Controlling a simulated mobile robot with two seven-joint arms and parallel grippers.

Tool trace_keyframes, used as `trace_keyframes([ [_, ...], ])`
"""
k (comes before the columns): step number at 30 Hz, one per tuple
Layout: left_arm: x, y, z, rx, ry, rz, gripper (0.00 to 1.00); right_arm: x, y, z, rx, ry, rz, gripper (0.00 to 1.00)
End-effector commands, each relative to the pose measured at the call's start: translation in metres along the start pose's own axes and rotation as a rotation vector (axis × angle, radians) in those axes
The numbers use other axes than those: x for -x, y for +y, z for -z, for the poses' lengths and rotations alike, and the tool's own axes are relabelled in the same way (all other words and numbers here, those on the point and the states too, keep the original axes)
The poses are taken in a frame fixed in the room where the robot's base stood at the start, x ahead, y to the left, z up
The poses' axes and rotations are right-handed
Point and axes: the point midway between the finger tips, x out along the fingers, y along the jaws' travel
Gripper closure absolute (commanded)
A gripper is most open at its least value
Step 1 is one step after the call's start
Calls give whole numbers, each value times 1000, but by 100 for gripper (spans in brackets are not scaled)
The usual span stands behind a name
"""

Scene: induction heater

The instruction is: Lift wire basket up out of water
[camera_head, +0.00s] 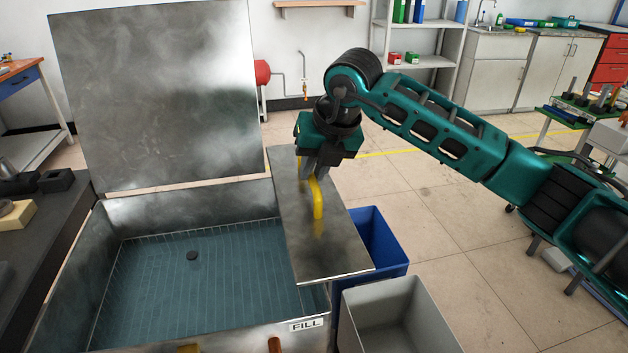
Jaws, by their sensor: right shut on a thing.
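The wire basket (240,240) shows as a fine grid of thin bars under the blue-green water in the metal tank (150,210). A small dark round piece (192,255) lies within it. My right gripper (312,180) is shut on a yellow handle (318,200) over the flat metal side plate, to the right of the water. The gripper hides the handle's upper part. I cannot see how the handle joins the basket. My left gripper is not in view.
The tank's large metal lid (155,95) stands open at the back. A blue bin (378,240) and a grey bin (400,315) stand right of the tank. A dark bench (40,250) is at the left. The floor behind the bins is clear.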

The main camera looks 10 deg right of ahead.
Motion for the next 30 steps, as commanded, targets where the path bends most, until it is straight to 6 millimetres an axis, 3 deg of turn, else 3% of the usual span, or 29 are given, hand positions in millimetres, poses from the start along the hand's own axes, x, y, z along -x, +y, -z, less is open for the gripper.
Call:
trace_keyframes([
  [1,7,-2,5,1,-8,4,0,22,5,-12,0,-15,-6,100],
  [3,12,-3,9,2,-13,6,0,37,8,-17,-1,-15,-6,100],
  [12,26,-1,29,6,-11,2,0,85,18,-37,-1,-18,-6,100],
  [19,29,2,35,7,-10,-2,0,98,21,-42,0,-11,-4,100],
  [30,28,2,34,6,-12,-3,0,102,22,-44,-2,-16,-7,100],
])
